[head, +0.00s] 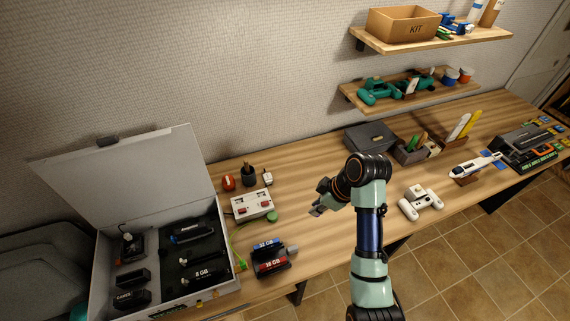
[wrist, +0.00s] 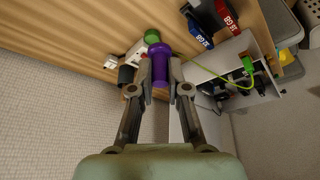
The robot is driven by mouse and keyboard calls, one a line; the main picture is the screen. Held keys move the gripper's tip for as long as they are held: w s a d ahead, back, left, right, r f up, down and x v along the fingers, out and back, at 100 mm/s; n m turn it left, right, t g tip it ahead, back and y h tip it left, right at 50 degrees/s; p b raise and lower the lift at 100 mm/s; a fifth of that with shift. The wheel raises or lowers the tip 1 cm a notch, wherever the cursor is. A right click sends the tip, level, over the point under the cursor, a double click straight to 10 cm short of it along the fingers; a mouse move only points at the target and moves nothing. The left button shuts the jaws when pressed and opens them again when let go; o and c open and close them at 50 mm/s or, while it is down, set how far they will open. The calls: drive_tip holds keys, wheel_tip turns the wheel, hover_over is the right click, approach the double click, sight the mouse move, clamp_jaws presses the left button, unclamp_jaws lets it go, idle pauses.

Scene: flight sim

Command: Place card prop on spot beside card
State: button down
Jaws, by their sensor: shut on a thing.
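My gripper (wrist: 160,88) is shut on a purple, round-ended prop (wrist: 160,64) in the wrist view. In the head view my gripper (head: 317,208) hangs over the table, and the purple prop cannot be made out there. A blue 32 GB card (head: 265,243) and a red 16 GB card (head: 271,265) stand together at the table's front left, left of and nearer than my gripper. Both also show in the wrist view, the blue one (wrist: 198,32) and the red one (wrist: 226,14). I cannot make out a marked spot beside either card.
An open grey case (head: 211,298) with an 8 GB card (head: 206,274) and dark items stands at left. A white box (head: 252,205) and green round piece (head: 273,217) sit behind the cards. A white controller (head: 420,202) lies right of my arm. Bare wood (head: 325,240) lies between.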

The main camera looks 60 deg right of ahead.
drive_tip(key=shift+w+a, duration=0.1)
drive_tip(key=w+a+r+p, duration=0.2)
drive_tip(key=w+a+p, duration=0.3)
drive_tip(key=a, duration=0.5)
drive_tip(key=w+a+r+p, duration=0.1)
drive_tip(key=w+a+p, duration=0.1)
drive_tip(key=w+a, duration=0.7)
drive_tip(key=a+r+m+p, duration=0.1)
drive_tip(key=a+p, duration=0.3)
drive_tip(key=a, duration=1.6)
drive_tip(key=shift+s+r+m+h, duration=0.15)
drive_tip(key=shift+r+m+h, duration=0.15)
drive_tip(key=shift+r, duration=0.2)
drive_tip(key=shift+a, duration=0.1)
